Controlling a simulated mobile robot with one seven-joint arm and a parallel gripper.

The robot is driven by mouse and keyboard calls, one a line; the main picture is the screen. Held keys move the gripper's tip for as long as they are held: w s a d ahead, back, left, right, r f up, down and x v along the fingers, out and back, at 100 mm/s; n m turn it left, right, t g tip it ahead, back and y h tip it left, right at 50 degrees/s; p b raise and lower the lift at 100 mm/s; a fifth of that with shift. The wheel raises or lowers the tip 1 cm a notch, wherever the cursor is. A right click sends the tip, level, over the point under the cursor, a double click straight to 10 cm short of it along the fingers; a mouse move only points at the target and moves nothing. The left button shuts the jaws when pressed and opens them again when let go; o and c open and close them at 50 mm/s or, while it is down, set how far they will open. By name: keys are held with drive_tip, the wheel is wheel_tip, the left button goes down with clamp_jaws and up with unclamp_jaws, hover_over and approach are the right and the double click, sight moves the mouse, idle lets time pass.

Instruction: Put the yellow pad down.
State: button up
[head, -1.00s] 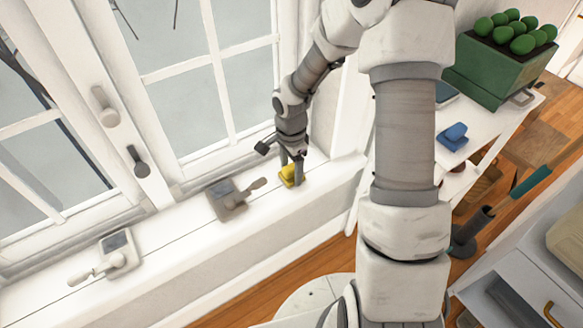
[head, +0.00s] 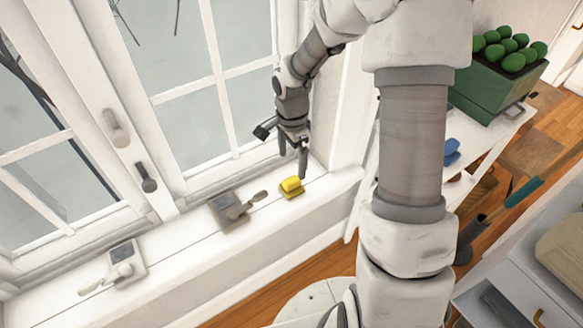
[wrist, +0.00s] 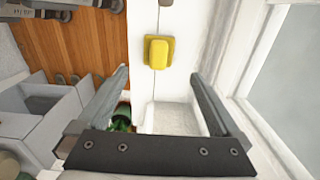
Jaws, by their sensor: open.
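The yellow pad (head: 291,187) lies on the white window sill (head: 330,186), near the sill's right part. It also shows in the wrist view (wrist: 158,53), beyond my fingertips and centred between them. My gripper (head: 293,152) is above the pad and apart from it. In the wrist view my gripper (wrist: 160,85) has its two fingers spread wide with nothing between them.
A grey-brown handled tool (head: 234,207) lies on the sill left of the pad, and a white one (head: 122,268) lies farther left. The window (head: 190,110) stands close behind. A white shelf at right holds a green planter (head: 495,85) and a blue object (head: 452,150).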

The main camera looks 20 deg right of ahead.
drive_tip(key=s+r+n+t+h+p, duration=0.1)
drive_tip(key=s+r+n, duration=0.25)
drive_tip(key=r, duration=0.65)
drive_tip(key=s+r+n+t+p, duration=0.1)
drive_tip(key=s+r+n, duration=0.25)
drive_tip(key=r, duration=0.75)
drive_tip(key=s+r+n+t, duration=0.2)
drive_tip(key=s+r+n, duration=0.15)
drive_tip(key=s, duration=0.35)
drive_tip(key=s+r+n+t, duration=0.2)
drive_tip(key=s+r+n, duration=0.15)
drive_tip(key=s, duration=0.35)
wheel_tip(320, 180, up, 16)
drive_tip(key=y+p, duration=0.1)
drive_tip(key=p, duration=1.6)
drive_tip(key=shift+a+r+n, duration=0.15)
drive_tip(key=shift+a+n, duration=0.05)
drive_tip(key=shift+n, duration=0.1)
drive_tip(key=shift+w, duration=0.1)
